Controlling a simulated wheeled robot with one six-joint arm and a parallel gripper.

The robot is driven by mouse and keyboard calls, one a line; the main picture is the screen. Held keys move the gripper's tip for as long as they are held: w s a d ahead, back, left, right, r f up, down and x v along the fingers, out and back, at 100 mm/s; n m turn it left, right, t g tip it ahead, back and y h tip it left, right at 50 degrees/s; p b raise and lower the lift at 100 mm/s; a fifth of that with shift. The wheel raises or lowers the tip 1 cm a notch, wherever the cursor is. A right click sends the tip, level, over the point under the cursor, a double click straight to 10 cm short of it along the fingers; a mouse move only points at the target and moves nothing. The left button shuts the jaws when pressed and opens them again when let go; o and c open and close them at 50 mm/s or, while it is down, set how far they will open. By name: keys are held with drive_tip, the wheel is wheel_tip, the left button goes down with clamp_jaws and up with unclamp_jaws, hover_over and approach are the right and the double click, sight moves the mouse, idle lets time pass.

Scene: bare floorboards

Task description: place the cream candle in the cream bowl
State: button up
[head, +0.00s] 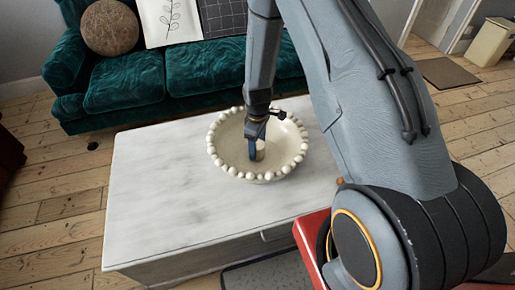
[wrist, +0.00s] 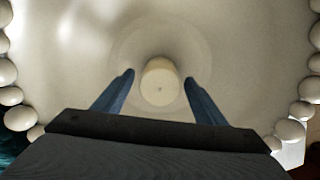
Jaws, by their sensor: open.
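The cream bowl (head: 221,150) with a beaded rim stands on the grey-white table; its inside and rim beads fill the wrist view (wrist: 60,60). The cream candle (wrist: 160,82) stands inside the bowl, near the middle of its floor. In the head view the candle (head: 260,150) is partly hidden by my gripper (head: 256,155), which reaches down into the bowl. In the wrist view my gripper (wrist: 160,85) is open, with one blue finger on each side of the candle. A gap shows between each finger and the candle.
The table top (head: 150,190) is clear to the left of the bowl. A green sofa (head: 180,75) with cushions stands behind the table. A red object (head: 312,245) is at the table's front right, near my arm.

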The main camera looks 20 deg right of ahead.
sight(258, 144)
wheel_tip(258, 144, up, 10)
drive_tip(key=shift+r+b, duration=0.15)
drive_tip(key=shift+b, duration=0.25)
drive_tip(key=s+d+r+m, duration=0.1)
drive_tip(key=s+r+m, duration=1)
drive_tip(key=s+r, duration=0.9)
drive_tip(key=s, duration=0.3)
drive_tip(key=shift+d, duration=0.4)
drive_tip(key=shift+r, duration=0.1)
drive_tip(key=shift+s+a+r+n+p, duration=0.1)
drive_tip(key=shift+a+r+n+p, duration=0.1)
drive_tip(key=shift+a+r+p, duration=0.25)
drive_tip(key=shift+s+a+r+n+p, duration=0.1)
drive_tip(key=shift+a+r+n+p, duration=0.1)
drive_tip(key=shift+a+p, duration=0.4)
drive_tip(key=shift+w+f, duration=0.1)
drive_tip(key=shift+f, duration=0.05)
drive_tip(key=shift+c, duration=0.2)
